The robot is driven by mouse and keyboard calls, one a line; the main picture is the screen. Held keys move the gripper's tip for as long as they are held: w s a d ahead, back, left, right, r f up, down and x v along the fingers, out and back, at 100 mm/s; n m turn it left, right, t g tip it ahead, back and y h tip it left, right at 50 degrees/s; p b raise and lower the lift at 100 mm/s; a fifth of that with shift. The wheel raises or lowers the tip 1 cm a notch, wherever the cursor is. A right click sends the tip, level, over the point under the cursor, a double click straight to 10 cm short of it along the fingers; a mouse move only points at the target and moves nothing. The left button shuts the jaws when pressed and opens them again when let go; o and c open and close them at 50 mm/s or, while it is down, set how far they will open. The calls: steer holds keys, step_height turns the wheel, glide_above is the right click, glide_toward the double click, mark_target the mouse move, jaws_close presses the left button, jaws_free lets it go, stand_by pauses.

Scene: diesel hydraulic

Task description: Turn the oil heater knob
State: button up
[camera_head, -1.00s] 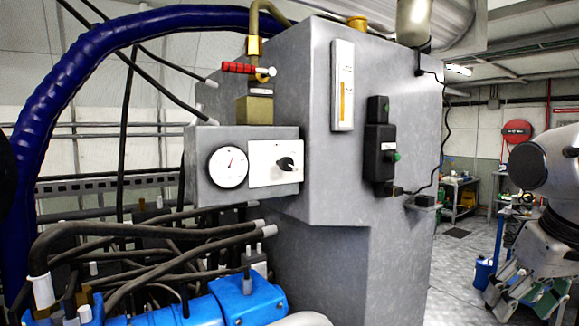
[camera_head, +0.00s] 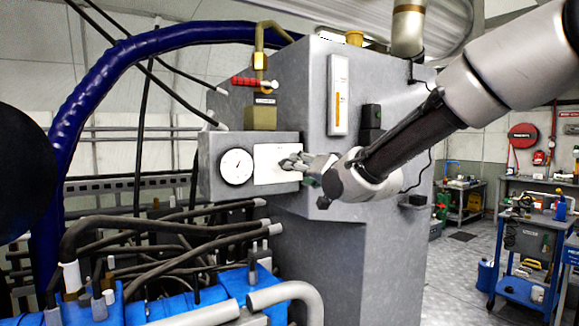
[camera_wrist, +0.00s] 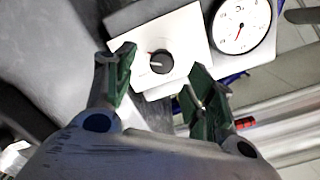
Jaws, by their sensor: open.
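The oil heater knob is a small black dial (camera_wrist: 161,62) on a white plate (camera_head: 270,164), beside a round white gauge (camera_head: 236,166) on a grey box. In the head view my gripper (camera_head: 300,163) is in front of the plate's right part and hides the knob. In the wrist view my gripper (camera_wrist: 158,82) is open, with one green finger on each side below the knob. The knob lies ahead of the gap between the fingertips. The fingers do not appear closed on it; whether they touch it I cannot tell.
The grey tank (camera_head: 350,240) stands right behind the box. A red-handled valve (camera_head: 250,82) sits above it, and a thick blue hose (camera_head: 75,130) arches at the left. Black hoses (camera_head: 150,240) crowd below. Open floor (camera_head: 450,275) lies to the right.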

steer(key=x, duration=0.5)
steer(key=r+x, duration=0.1)
steer(key=x, duration=0.1)
steer(key=shift+w+a, duration=0.15)
steer(key=shift+w, duration=0.25)
steer(key=c, duration=1)
steer(key=shift+c, duration=0.2)
